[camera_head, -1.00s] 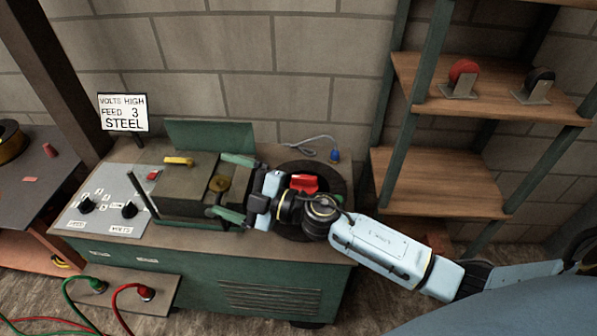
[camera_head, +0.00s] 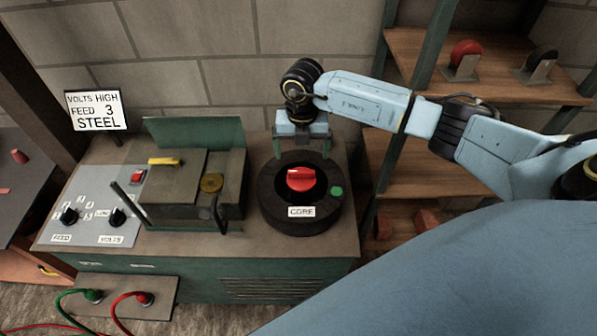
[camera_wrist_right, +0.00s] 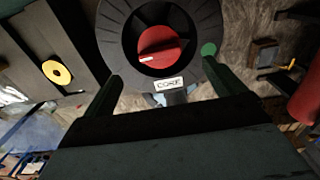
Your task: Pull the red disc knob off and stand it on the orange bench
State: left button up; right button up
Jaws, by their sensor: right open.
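The red disc knob (camera_head: 301,180) sits in the middle of a round black ring labelled CORE on the green machine's top. In the right wrist view the knob (camera_wrist_right: 160,47) shows a raised bar with a white mark. My right gripper (camera_head: 302,153) is open and empty, pointing down above the back edge of the ring. In the right wrist view its two fingers (camera_wrist_right: 160,85) are spread, with the knob beyond their tips. My left gripper is not in view.
A hinged box (camera_head: 180,178) with a yellow handle and a dial panel (camera_head: 85,205) stand left of the ring. A sign (camera_head: 97,110) rises behind the panel. Shelves (camera_head: 410,170) stand at the right; the upper one holds a red disc (camera_head: 466,50) and a black disc (camera_head: 541,55) in brackets.

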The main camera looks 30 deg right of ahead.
aim_at(301, 171)
jog(key=shift+s, duration=0.1)
notch_tip(301, 171, down, 9)
jog(key=b, duration=0.7)
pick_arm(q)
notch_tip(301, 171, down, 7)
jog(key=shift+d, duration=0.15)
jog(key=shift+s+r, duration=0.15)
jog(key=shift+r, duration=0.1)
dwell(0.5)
